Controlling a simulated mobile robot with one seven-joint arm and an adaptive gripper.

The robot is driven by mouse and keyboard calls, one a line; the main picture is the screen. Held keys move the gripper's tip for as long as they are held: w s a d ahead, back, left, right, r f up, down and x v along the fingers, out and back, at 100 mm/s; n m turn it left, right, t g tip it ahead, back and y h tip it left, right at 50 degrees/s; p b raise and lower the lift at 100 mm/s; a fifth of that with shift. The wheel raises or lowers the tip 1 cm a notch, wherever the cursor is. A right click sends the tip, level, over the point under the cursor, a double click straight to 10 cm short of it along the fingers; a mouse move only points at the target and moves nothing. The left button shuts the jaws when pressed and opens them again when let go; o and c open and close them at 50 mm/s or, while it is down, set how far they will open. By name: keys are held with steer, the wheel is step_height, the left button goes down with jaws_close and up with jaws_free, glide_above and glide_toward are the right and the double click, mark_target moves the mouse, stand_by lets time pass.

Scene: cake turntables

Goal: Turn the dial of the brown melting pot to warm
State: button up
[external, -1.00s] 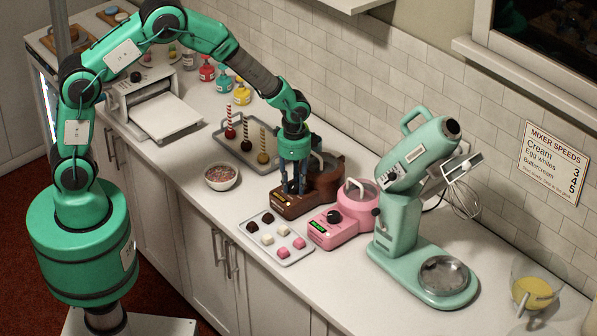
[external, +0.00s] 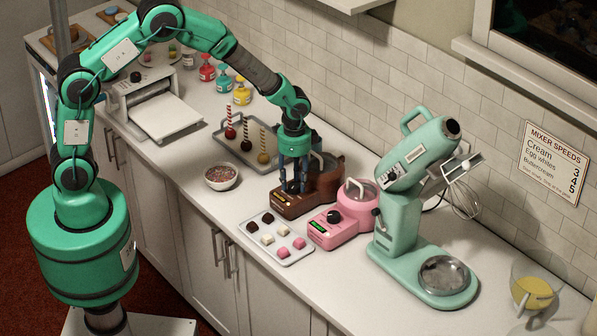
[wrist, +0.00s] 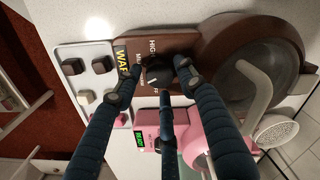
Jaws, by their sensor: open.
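The brown melting pot (external: 325,183) stands on the counter, with its lid and handle toward the wall. In the wrist view its brown front panel (wrist: 172,42) shows a black dial (wrist: 157,75) with a light pointer mark and partly hidden lettering. My gripper (external: 293,189) points down over this panel. In the wrist view its dark fingers (wrist: 162,78) are open, spread around the dial. I cannot tell whether they touch it.
A pink melting pot (external: 340,222) stands close on the right, with a mint stand mixer (external: 398,222) beyond it. A tray of chocolates (external: 268,251) lies in front. A sprinkle bowl (external: 221,177) and a cake-pop tray (external: 228,140) are to the left.

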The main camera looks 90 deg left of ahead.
mark_target(294, 185)
step_height(294, 185, up, 11)
stand_by(0.5)
steer(key=shift+f, duration=0.1)
stand_by(0.3)
steer(key=s+d+r+t+b, duration=0.1)
steer(key=s+d+r+b, duration=0.1)
steer(key=s+d+r, duration=0.5)
steer(key=s+d+r+t+b, duration=0.2)
steer(key=s+d+r, duration=0.2)
steer(key=d+r, duration=0.55)
steer(key=s+d+r+t+b, duration=0.1)
steer(key=s+d, duration=0.2)
steer(key=s, duration=0.4)
steer(key=s+d+b, duration=0.1)
steer(key=s+d, duration=0.3)
steer(key=s, duration=0.3)
steer(key=s+d+r+n+t+b, duration=0.1)
steer(key=s+d, duration=0.2)
steer(key=s, duration=0.4)
steer(key=shift+d+r+t, duration=0.3)
steer(key=shift+r, duration=0.05)
steer(key=shift+w, duration=0.1)
